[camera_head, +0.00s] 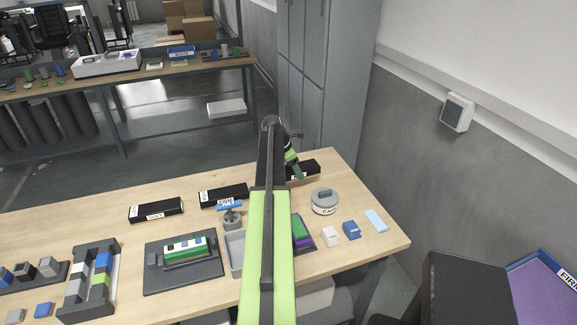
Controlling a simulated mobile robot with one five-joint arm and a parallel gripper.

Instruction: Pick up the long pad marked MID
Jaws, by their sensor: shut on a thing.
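Three long black pads lie in a slanting row along the back of the wooden table. The left pad (157,210) and the middle pad (223,195) have small white labels, too small to read surely. My gripper (293,172) is at the right pad (306,167), near the table's back right edge. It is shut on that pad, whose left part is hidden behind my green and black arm. I cannot read a MID mark on it, nor tell whether it touches the table.
A round grey-lidded tin (325,202) stands close to the right pad. Small white and blue blocks (351,231) lie near the right edge. A dark tray (184,263) and a grey block rack (88,283) fill the front left. Tall grey cabinets (328,70) stand behind.

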